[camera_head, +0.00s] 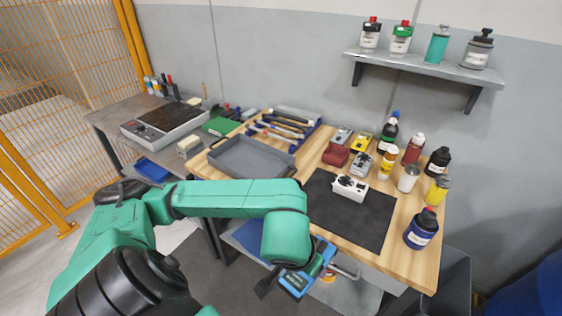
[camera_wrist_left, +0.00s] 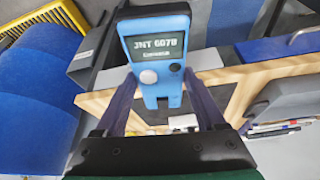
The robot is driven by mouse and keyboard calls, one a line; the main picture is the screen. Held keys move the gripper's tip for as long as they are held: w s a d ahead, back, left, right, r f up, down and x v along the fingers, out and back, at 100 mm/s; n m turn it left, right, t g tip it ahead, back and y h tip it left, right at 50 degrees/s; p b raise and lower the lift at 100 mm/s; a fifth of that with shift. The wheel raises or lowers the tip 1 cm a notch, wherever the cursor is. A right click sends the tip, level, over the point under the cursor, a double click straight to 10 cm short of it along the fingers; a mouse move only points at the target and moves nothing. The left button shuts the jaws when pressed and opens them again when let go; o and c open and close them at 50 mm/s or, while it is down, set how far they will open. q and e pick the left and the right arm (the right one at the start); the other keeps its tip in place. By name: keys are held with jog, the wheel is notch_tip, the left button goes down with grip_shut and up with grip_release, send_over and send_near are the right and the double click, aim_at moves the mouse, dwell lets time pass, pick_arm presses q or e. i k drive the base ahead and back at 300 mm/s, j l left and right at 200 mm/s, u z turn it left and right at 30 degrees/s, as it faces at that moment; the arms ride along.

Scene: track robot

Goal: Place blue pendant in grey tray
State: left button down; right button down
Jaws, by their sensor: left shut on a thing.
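The blue pendant (camera_head: 296,283) is held in front of and below the table's front edge. My left gripper (camera_head: 318,264) is shut on it. In the left wrist view the pendant (camera_wrist_left: 158,48) stands between the two fingers, its dark display and pale round button facing the camera. The grey tray (camera_head: 222,160) lies on the wooden tabletop, left of centre and behind my left forearm. Its inside looks empty, and my arm hides part of its front. My right gripper is not in view.
A black mat (camera_head: 365,229) carries a white box (camera_head: 349,188). Several bottles stand along the table's right side. Hammers and other tools lie behind the tray. A red bin (camera_head: 335,155) sits right of the tray. An orange mesh fence (camera_head: 50,90) stands at left.

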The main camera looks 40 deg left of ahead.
aim_at(242, 164)
jog(key=j+z, duration=0.15)
jog(key=j, duration=0.3)
jog(key=k+j+z, duration=0.15)
jog(key=j, duration=0.25)
jog(key=k+j+z, duration=0.15)
jog(key=j, duration=0.3)
jog(key=j+z, duration=0.2)
jog(key=j, duration=0.2)
jog(key=k+j+z, duration=0.15)
jog(key=j, duration=0.25)
jog(key=k, duration=0.1)
